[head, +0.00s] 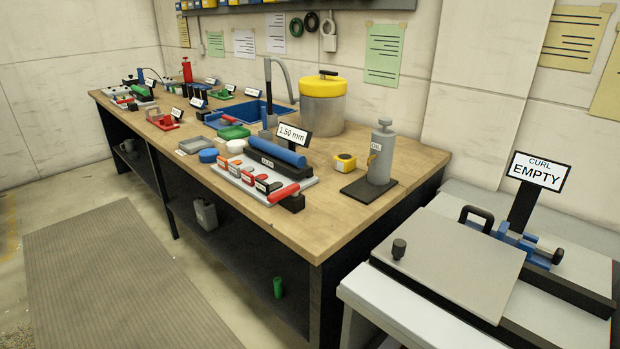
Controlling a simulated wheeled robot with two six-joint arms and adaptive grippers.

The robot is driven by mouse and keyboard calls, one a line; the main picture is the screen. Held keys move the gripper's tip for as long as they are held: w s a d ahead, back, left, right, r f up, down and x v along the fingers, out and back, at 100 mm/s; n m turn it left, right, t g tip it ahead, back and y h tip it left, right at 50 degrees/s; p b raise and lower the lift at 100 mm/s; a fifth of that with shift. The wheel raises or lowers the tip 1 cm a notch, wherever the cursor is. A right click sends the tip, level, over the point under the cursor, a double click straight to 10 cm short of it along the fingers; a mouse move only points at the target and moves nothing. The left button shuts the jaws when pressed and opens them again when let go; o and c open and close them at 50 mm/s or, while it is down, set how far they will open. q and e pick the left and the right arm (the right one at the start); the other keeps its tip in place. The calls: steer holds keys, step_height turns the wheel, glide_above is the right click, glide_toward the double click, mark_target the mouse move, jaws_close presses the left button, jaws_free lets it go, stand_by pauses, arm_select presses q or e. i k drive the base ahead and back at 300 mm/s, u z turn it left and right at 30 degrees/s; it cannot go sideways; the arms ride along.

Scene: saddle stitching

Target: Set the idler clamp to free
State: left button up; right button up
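No part carries a readable label naming it the idler clamp, so I cannot tell which it is or how it is set. A station with a blue roller (277,152) on a black block sits near the bench's front end, under a sign reading 1.50 mm (292,134). Several small levers with labels too small to read stand in front of it, beside a red handle (283,192). On the right machine, a blue mechanism (524,243) stands by a sign reading CURL EMPTY (538,171). Neither of my grippers is in view.
The wooden bench (405,205) also holds a yellow-lidded drum (323,100), a grey oil can (381,155), a yellow tape measure (344,162) and a blue tray (240,113). The grey mat (115,280) on the floor in front is clear. A green cylinder (277,287) stands under the bench.

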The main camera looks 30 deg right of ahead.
mark_target(293, 190)
steer(key=z, duration=0.85)
steer(key=i, duration=0.85)
steer(key=z, duration=0.9)
